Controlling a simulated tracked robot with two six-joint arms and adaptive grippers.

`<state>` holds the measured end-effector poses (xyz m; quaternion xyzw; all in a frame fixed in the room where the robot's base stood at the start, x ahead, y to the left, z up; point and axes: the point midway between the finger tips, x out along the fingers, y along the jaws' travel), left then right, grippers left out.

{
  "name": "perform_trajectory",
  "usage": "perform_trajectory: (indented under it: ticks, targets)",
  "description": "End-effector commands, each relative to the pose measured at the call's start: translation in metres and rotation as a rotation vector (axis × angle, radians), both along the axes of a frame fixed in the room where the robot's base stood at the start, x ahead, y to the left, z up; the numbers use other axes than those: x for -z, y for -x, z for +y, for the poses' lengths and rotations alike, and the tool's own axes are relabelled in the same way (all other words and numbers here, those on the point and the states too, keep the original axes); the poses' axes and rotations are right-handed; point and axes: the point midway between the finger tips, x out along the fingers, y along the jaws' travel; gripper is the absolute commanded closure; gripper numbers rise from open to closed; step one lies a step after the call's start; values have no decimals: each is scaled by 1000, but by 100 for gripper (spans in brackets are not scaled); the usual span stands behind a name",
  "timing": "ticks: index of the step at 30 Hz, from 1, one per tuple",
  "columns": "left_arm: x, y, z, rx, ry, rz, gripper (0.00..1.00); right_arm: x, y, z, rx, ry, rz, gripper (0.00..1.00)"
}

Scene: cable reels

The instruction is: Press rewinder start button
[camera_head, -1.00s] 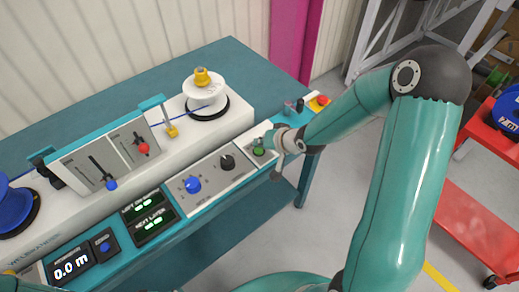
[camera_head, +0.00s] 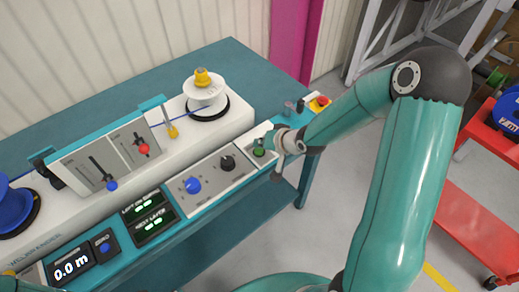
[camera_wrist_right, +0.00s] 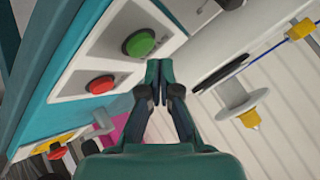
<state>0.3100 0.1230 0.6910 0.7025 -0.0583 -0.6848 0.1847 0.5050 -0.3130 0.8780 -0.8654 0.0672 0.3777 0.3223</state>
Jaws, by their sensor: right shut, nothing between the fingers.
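The green start button (camera_head: 259,152) is on a pale plate at the right end of the rewinder's front panel. It shows clearly as a round green button (camera_wrist_right: 140,43) in the right wrist view, with a red button (camera_wrist_right: 102,84) on the plate beside it. My right gripper (camera_head: 269,140) is at the green button in the head view. In the right wrist view its fingertips (camera_wrist_right: 157,88) are shut and empty, just below the green button in the picture. I cannot tell whether they touch the panel. My left gripper is not in view.
The rewinder carries a white spool (camera_head: 205,92), a blue reel (camera_head: 14,208), a blue knob (camera_head: 191,185), a black knob (camera_head: 227,162) and a display reading 0.0 m (camera_head: 72,268). A red emergency stop (camera_head: 321,100) is on the far right end. A red cart (camera_head: 465,215) stands at right.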

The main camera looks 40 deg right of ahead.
Motion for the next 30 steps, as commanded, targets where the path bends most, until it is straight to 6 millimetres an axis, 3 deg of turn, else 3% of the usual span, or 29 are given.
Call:
perform_trajectory:
  ticks: [30]
  targets:
    - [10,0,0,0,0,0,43,11,1,-1,2,0,0,100]
